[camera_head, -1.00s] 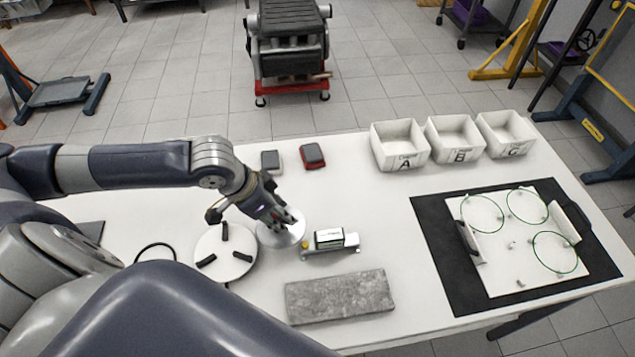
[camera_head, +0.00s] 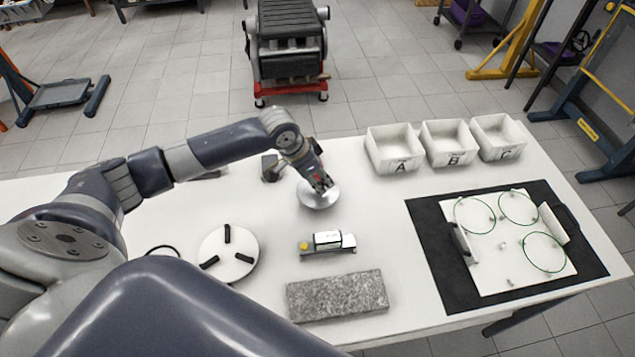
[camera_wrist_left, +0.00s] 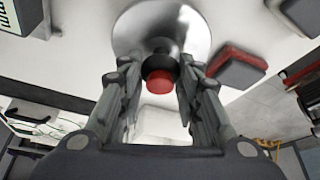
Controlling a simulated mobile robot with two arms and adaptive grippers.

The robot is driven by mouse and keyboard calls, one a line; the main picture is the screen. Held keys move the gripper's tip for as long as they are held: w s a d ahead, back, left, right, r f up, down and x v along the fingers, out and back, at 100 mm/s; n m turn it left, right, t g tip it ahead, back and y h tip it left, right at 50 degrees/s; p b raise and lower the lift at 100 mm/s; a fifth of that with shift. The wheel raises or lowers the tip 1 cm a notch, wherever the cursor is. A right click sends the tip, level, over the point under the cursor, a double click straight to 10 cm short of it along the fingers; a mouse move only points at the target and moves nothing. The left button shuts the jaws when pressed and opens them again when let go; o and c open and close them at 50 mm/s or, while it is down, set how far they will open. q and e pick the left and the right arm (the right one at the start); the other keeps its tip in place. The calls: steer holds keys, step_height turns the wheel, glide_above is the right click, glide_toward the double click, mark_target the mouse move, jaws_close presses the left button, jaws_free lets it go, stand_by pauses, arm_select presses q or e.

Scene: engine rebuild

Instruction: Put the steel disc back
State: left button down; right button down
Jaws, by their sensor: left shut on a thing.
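The steel disc (camera_head: 318,199) is shiny and round. It hangs under my left gripper (camera_head: 322,184), over the table behind the small level-like device. In the left wrist view the disc (camera_wrist_left: 185,30) lies beyond the fingers, and its black knob with a red end (camera_wrist_left: 160,75) sits between them. My left gripper (camera_wrist_left: 160,95) is shut on this knob. I cannot tell the exact height of the disc above the table. My right gripper is not in view.
The device with a green-white label (camera_head: 328,242) and a grey stone slab (camera_head: 338,296) lie in front. White bins A (camera_head: 393,151), B (camera_head: 449,147) and C (camera_head: 498,138) stand at the back right. A black mat (camera_head: 430,255) carries a white board. A red-and-black block (camera_wrist_left: 236,66) is near the disc.

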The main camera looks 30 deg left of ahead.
arm_select(q)
steer(key=shift+f, duration=1.3)
steer(key=c, duration=1.2)
jaws_free()
steer(key=shift+s+f, duration=0.1)
steer(key=shift+f, duration=0.05)
steer(key=shift+o, duration=0.2)
steer(key=v, duration=1.2)
steer(key=shift+b, duration=0.35)
